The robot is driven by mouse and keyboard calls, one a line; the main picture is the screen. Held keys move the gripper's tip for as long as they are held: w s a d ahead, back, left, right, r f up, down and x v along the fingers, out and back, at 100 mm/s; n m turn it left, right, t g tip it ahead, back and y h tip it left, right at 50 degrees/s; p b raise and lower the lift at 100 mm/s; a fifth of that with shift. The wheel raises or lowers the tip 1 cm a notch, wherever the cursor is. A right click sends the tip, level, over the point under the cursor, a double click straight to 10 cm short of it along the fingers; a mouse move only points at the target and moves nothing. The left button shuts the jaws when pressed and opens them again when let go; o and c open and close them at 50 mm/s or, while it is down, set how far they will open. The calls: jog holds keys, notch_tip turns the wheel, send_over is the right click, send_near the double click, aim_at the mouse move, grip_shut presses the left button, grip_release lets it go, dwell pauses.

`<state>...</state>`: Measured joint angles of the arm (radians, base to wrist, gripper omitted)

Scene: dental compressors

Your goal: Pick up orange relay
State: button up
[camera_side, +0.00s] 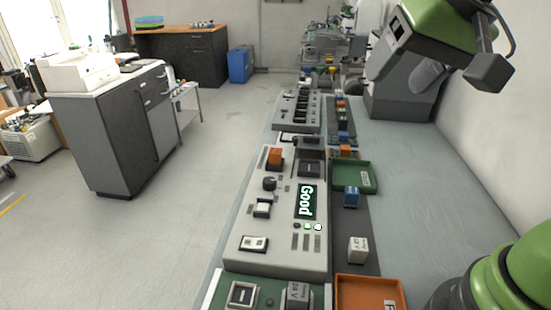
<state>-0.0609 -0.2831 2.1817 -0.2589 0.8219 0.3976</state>
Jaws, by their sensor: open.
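An orange relay (275,157) stands upright at the upper left of the grey test panel (285,240), seated on or in it. Another orange block (345,151), relay-like, is on the dark strip right of the panel, by the far edge of the green tray (353,188). Smaller orange pieces farther back are too small to tell. I see no gripper fingers; my gripper is not in view.
An orange tray (355,284) is at the front. Green arm parts are at the upper and lower right. The grey bench (420,190) is clear at right.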

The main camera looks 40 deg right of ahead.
jog(key=w+f+m+h, duration=0.1)
jog(key=w+f, duration=0.1)
jog(key=w, duration=0.5)
jog(key=m+h, duration=0.2)
send_near(276, 151)
jog(key=f, duration=0.1)
jog(key=w+f, duration=0.2)
jog(key=shift+d+f+g, duration=0.1)
jog(key=shift+d+g, duration=0.2)
jog(key=shift+d, duration=0.1)
jog(key=shift+x, duration=2.95)
jog(key=shift+w, duration=0.1)
jog(key=shift+c, duration=0.2)
jog(key=c, duration=1.1)
jog(key=shift+o, duration=0.2)
